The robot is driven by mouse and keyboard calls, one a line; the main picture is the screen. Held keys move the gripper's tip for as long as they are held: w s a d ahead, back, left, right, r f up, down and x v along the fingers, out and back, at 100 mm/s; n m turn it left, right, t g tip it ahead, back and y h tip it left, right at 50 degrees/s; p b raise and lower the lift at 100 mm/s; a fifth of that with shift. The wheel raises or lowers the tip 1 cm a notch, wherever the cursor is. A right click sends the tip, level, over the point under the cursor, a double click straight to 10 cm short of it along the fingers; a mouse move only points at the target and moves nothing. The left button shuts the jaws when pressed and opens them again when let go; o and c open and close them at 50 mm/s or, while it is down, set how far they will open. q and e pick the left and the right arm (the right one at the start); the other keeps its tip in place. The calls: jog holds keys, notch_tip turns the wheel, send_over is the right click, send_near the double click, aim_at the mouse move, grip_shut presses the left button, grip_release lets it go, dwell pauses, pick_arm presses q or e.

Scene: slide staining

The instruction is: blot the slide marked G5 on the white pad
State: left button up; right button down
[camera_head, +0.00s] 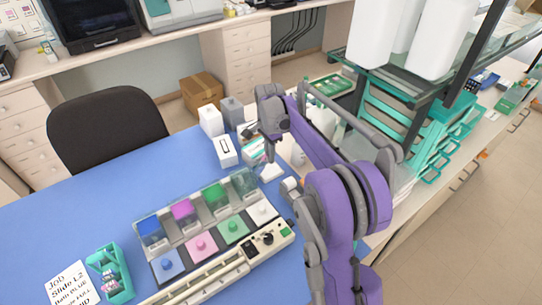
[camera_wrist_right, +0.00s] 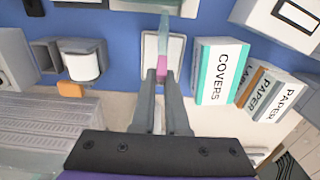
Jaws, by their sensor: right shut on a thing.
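My right gripper (camera_wrist_right: 161,77) is shut on a slide (camera_wrist_right: 165,35) with a pink end between the fingertips; its clear glass reaches away from me. No mark on the slide can be read. The slide overlaps the white pad (camera_wrist_right: 149,66) in the right wrist view; I cannot tell whether it touches. In the head view the pad (camera_head: 271,172) lies on the blue mat behind the staining baths, and my right gripper (camera_head: 270,150) is over that area, its fingers small and partly hidden. My left gripper is not in view.
A COVERS box (camera_wrist_right: 220,72) and PAPER boxes (camera_wrist_right: 280,98) stand close to the right of the pad. The staining station (camera_head: 200,238) has coloured baths. A teal slide rack (camera_head: 122,272) and a job card (camera_head: 72,284) lie at front left. The mat's left side is clear.

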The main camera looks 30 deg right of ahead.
pick_arm(q)
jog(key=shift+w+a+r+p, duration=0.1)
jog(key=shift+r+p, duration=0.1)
jog(key=shift+p, duration=0.25)
pick_arm(e)
jog(key=shift+w+a+r, duration=0.1)
jog(key=shift+w+r, duration=0.1)
jog(key=shift+r, duration=0.9)
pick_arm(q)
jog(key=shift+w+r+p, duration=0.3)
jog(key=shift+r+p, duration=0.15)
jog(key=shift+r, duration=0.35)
pick_arm(e)
notch_tip(320, 180, up, 2)
jog(key=shift+r, duration=0.15)
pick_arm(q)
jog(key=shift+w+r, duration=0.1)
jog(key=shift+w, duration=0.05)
pick_arm(e)
jog(key=shift+r, duration=0.15)
jog(key=shift+s, duration=0.1)
